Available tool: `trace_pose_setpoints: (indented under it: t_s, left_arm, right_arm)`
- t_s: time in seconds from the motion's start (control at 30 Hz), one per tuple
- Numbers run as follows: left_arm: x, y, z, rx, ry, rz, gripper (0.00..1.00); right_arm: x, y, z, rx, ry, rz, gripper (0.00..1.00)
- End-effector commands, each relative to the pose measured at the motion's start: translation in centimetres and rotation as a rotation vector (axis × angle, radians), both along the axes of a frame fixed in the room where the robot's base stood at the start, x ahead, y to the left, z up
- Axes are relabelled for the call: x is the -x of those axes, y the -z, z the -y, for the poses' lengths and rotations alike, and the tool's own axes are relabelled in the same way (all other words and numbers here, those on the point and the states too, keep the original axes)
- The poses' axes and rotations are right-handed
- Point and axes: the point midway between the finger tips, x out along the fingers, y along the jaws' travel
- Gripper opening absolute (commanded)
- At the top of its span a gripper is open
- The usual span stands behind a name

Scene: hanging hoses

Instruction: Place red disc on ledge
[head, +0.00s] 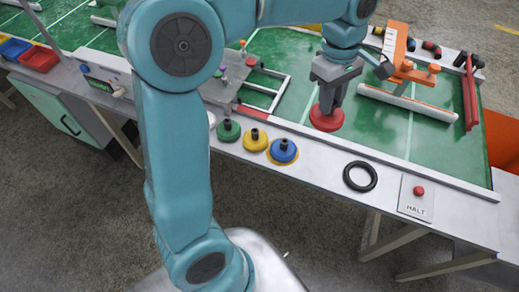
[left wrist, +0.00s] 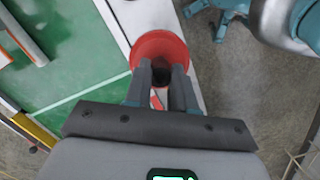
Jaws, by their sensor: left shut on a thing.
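The red disc (head: 326,118) is at the inner edge of the grey ledge (head: 300,135), beside the green surface. My left gripper (head: 329,100) points down over it and is shut on its dark middle knob. In the left wrist view, the red disc (left wrist: 160,48) shows between and beyond the fingertips of my left gripper (left wrist: 162,82), overlapping the border of the green surface and the pale ledge (left wrist: 140,15). I cannot tell whether the disc touches the ledge. My right gripper is not in view.
Green (head: 229,130), yellow (head: 255,140) and blue (head: 283,151) knobbed discs stand on the ledge to the left. A black ring (head: 360,176) and a HALT button plate (head: 417,196) lie to the right. An orange fixture (head: 405,65) stands behind on the green surface.

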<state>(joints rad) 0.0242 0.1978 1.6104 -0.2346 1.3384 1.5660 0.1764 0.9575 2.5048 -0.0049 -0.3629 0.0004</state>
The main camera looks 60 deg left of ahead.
Motion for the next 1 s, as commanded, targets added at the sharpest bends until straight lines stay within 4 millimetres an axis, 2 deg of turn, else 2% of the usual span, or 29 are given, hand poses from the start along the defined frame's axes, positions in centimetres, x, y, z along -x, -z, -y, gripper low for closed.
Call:
trace_pose_setpoints:
  t_s: [0.17, 0.27, 0.6, 0.7, 1.0]
  left_arm:
    - [-0.1, 0.4, -0.2, 0.0, 0.004, 0.0, 0.0]
    - [0.0, 1.7, -0.4, 0.0, 0.002, -0.003, 0.0]
    - [0.2, 11.5, -0.2, 0.001, 0.003, -0.007, 0.0]
    - [0.1, 13.8, -0.1, 0.0, 0.004, -0.005, 0.0]
    - [0.1, 17.4, 0.2, 0.001, 0.003, -0.004, 0.0]
  right_arm:
    - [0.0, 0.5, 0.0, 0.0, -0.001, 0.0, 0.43]
    - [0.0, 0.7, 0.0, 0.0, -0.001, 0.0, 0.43]
    - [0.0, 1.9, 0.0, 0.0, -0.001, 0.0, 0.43]
    - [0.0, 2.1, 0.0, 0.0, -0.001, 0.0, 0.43]
    - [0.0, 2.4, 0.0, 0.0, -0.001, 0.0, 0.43]
